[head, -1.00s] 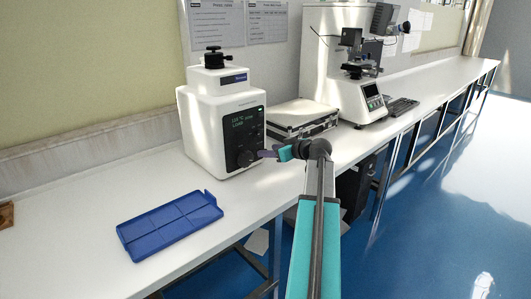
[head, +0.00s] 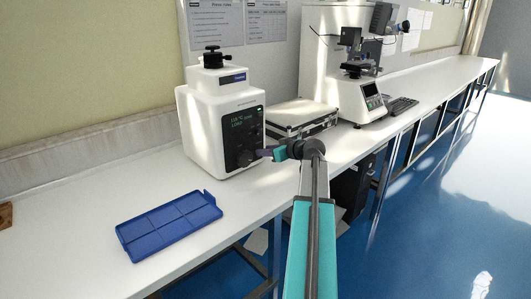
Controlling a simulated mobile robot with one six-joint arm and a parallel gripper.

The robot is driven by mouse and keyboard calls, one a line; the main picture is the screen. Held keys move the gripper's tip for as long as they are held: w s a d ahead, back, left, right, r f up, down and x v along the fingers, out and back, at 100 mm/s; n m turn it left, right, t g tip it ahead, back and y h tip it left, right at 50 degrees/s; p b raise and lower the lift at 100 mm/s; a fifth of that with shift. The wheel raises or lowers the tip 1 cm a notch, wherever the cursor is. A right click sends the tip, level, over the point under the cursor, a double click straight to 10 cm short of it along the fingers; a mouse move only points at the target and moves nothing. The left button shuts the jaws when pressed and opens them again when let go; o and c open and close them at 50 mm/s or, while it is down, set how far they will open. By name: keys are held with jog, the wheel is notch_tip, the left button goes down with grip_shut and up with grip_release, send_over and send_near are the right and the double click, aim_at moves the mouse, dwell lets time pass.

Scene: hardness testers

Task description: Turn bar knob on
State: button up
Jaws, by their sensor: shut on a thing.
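The white machine (head: 205,135) stands on the bench at the left, with a dark front panel and small green text on its display (head: 240,123). The dark bar knob (head: 246,158) is low on that panel. My gripper (head: 262,153) reaches it from the right, with its fingertips at the knob. The jaws are shut on the bar knob. The fingers hide part of the knob, so the exact angle of its bar is hard to tell.
A blue divided tray (head: 168,226) lies on the bench at front left. A silver case (head: 302,119) sits right of the machine, behind my arm. A second tester (head: 362,98) and a keyboard (head: 402,106) stand farther right. The bench between tray and machine is clear.

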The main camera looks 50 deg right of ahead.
jog(key=shift+w+y, duration=0.1)
jog(key=shift+y, duration=0.2)
jog(key=shift+m, duration=0.3)
jog(key=shift+d+m+y, duration=0.35)
jog(key=shift+m+y, duration=0.35)
jog(key=shift+m, duration=0.2)
jog(key=m+y, duration=0.1)
jog(key=m, duration=0.1)
jog(key=m+t+y, duration=0.1)
jog(key=shift+d+f+m, duration=0.15)
jog(key=shift+d+m, duration=0.2)
jog(key=shift+m, duration=0.05)
jog(key=m+y, duration=0.1)
jog(key=m+t, duration=0.1)
jog(key=m, duration=0.1)
jog(key=shift+d+f+m+y+p, duration=0.15)
jog(key=shift+f+m+y+p, duration=0.15)
jog(key=shift+y+p, duration=0.1)
jog(key=m, duration=0.1)
jog(key=m+t, duration=0.1)
jog(key=m+y, duration=0.1)
jog(key=shift+f+m+p, duration=0.25)
jog(key=shift+m+p, duration=0.05)
jog(key=shift+t, duration=0.3)
